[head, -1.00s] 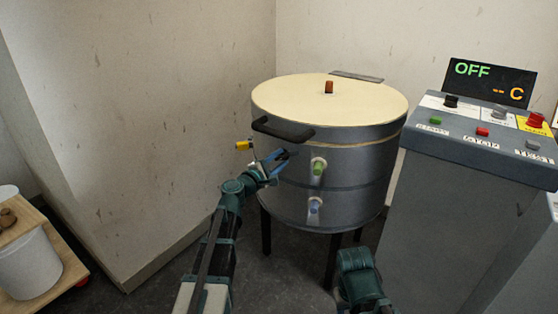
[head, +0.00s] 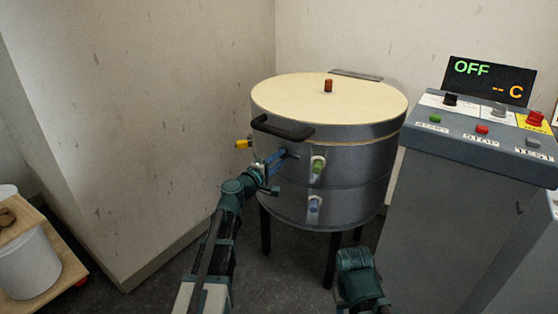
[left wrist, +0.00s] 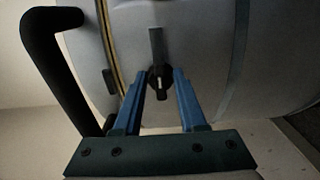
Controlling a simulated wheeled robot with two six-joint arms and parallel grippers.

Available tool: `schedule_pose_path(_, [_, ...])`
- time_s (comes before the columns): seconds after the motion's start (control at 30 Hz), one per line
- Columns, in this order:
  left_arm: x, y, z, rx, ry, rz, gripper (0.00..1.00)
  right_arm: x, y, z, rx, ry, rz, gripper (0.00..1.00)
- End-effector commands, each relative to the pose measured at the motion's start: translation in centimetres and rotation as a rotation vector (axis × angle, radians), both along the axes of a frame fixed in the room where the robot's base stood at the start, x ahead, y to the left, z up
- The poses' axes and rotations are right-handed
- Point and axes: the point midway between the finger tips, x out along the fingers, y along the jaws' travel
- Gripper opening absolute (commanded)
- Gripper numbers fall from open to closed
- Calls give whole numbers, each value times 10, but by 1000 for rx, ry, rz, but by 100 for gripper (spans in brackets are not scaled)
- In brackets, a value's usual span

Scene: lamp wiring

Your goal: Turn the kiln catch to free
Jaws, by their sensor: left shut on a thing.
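The kiln (head: 345,170) is a grey drum with a cream lid (head: 310,98) that lies closed on it. The catch shows in the left wrist view as a small dark knob (left wrist: 160,84) below a grey upright strip (left wrist: 156,45) on the kiln wall. My left gripper (head: 280,156) is at the kiln's front, below the black lid handle (head: 283,129). In the left wrist view its blue fingers (left wrist: 163,76) are on either side of the knob, shut on it. In the head view the fingers mostly hide the catch.
A yellow peg (head: 243,144) sticks out left of my left gripper. Green (head: 317,166) and blue (head: 315,204) plugs stick out to its right. The control console (head: 480,135), reading OFF, stands at the right. The lid handle arches close by in the left wrist view (left wrist: 55,70).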

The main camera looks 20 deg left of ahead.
Motion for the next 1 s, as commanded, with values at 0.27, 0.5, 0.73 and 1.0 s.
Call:
schedule_pose_path(0.27, [0, 0, -1, 3, 0, -1, 0, 0, 0, 0, 0, 0, 0, 50])
schedule_pose_path(0.5, [0, 0, 0, 2, 0, -1, 46, 0, 0, 0, 0, 0, 0, 50])
schedule_pose_path(0.73, [-11, 3, 0, 1, 0, 0, 46, 0, 0, 0, 0, 0, 0, 50])
schedule_pose_path(1.0, [-64, 21, 0, 1, 1, 3, 46, 0, 0, 0, 0, 0, 0, 50])
